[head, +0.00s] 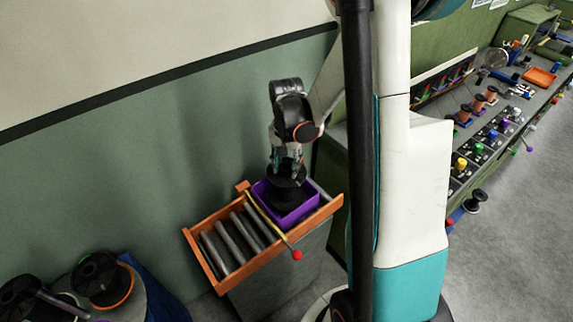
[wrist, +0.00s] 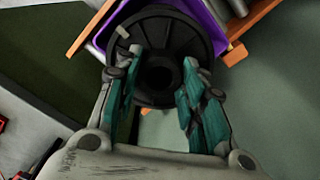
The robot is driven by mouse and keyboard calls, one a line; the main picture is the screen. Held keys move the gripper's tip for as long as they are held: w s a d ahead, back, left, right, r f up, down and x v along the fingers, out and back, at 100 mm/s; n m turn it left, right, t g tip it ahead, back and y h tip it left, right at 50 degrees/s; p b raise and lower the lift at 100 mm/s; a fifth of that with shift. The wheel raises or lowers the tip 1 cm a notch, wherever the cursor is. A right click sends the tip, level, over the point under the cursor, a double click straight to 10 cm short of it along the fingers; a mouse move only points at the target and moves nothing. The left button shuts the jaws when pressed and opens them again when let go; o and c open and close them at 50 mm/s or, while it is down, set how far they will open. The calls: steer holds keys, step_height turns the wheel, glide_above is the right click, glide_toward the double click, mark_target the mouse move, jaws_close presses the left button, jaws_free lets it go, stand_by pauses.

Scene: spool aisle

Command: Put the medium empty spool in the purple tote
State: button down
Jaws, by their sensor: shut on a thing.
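A black empty spool (head: 287,193) is in my gripper (head: 288,173), upright, at the purple tote (head: 309,207). Its lower part is within the tote's outline in the head view; I cannot tell whether it touches the floor of the tote. In the wrist view the spool (wrist: 152,32) shows its round flange and dark centre hole between the teal fingers of my gripper (wrist: 158,72), which are shut on it. The purple tote (wrist: 207,18) shows behind the spool there, its inside mostly hidden.
The tote stands on a roller stand with an orange frame (head: 205,273) and bare grey rollers (head: 230,236). A yellow rod with a red ball (head: 296,255) lies beside the tote. More spools (head: 100,279) sit at lower left. A crowded bench (head: 510,110) is at right.

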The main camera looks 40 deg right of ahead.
steer(key=shift+f, duration=0.1)
steer(key=shift+f+b, duration=0.35)
steer(key=shift+b, duration=0.15)
steer(key=shift+f, duration=0.2)
steer(key=c, duration=1)
jaws_free()
steer(key=shift+c, duration=0.2)
steer(key=shift+r, duration=0.2)
step_height(320, 180, up, 13)
steer(key=p, duration=0.4)
